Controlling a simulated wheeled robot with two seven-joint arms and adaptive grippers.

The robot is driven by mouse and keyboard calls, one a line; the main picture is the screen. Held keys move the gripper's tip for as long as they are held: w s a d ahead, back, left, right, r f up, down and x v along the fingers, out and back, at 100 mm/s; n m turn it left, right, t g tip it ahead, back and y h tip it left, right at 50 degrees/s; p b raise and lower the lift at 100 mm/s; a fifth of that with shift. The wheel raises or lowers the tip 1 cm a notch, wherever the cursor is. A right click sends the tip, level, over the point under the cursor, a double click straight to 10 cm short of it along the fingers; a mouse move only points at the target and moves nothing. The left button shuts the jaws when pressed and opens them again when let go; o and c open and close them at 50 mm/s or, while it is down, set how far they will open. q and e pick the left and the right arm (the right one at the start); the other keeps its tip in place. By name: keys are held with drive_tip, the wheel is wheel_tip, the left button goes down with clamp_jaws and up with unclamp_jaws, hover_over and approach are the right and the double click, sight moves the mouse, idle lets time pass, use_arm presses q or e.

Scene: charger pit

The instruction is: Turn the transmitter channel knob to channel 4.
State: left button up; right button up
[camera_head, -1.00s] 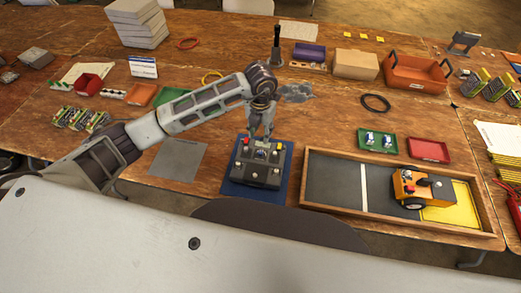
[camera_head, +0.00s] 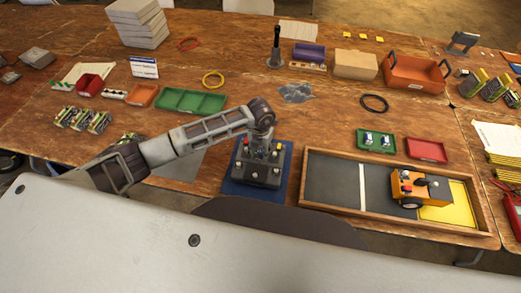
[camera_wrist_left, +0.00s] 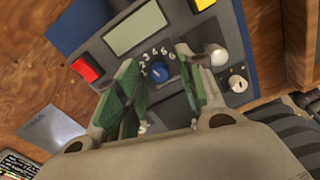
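The transmitter (camera_head: 258,176) is a dark box on a blue mat (camera_head: 232,188), with red and yellow buttons and silver sticks. In the left wrist view its face shows a blank pale screen (camera_wrist_left: 136,27), a red button (camera_wrist_left: 86,68) and the blue channel knob (camera_wrist_left: 160,72) inside a printed arc of numbers. I cannot tell which number the knob points at. My left gripper (camera_wrist_left: 158,76) is open above the panel, its green-padded fingers apart on either side of the knob. Whether they touch it is unclear. My right gripper is not in view.
A silver stick (camera_wrist_left: 216,54) and a small silver knob (camera_wrist_left: 237,83) stand close to the right finger. A wooden-framed pit (camera_head: 335,212) with an orange vehicle (camera_head: 412,188) lies right of the transmitter. Green trays (camera_head: 190,101) and other boxes stand farther back.

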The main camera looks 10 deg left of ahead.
use_arm(q)
drive_tip(key=shift+f, duration=0.3)
clamp_jaws()
